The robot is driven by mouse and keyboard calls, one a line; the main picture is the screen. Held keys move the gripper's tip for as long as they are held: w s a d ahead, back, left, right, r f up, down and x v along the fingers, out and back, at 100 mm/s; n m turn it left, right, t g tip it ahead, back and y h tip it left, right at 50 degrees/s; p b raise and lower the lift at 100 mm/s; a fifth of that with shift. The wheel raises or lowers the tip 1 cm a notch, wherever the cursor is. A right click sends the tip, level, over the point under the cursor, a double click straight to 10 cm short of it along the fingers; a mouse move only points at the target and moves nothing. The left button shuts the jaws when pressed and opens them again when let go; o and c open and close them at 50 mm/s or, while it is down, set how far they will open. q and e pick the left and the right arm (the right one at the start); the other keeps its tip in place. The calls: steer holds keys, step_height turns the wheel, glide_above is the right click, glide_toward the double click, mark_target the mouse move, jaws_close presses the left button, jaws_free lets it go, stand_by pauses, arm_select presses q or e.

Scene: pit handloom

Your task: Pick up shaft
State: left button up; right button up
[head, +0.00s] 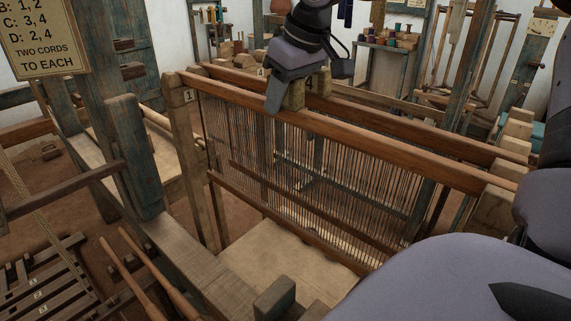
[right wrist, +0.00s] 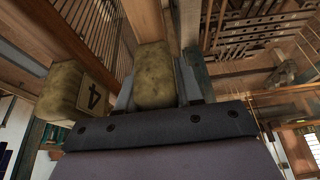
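The nearest shaft is a long brown wooden bar (head: 400,142) with many thin vertical heddles hanging below it, running from the left post to the right. Pale wooden blocks stand on the bars; one carries the label 4 (right wrist: 75,90). My right gripper (head: 287,92) points down at the top of the shafts. In the right wrist view its two fingers lie against both sides of a pale wooden block (right wrist: 153,75), with no clear gap. The block labelled 4 is beside it, outside the fingers. The block's lower part is partly hidden. My left gripper is not in view.
A second bar (head: 440,134) runs close behind the first. A wooden post (head: 133,155) and loom beam stand at left, below a hanging sign (head: 42,40). Treadles (head: 45,285) lie low left. More pale blocks (head: 495,210) stand at right. A shelf of coloured spools is behind.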

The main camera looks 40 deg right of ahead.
jaws_close()
steer(key=shift+r, duration=0.25)
step_height(320, 180, up, 10)
steer(key=shift+f, duration=0.2)
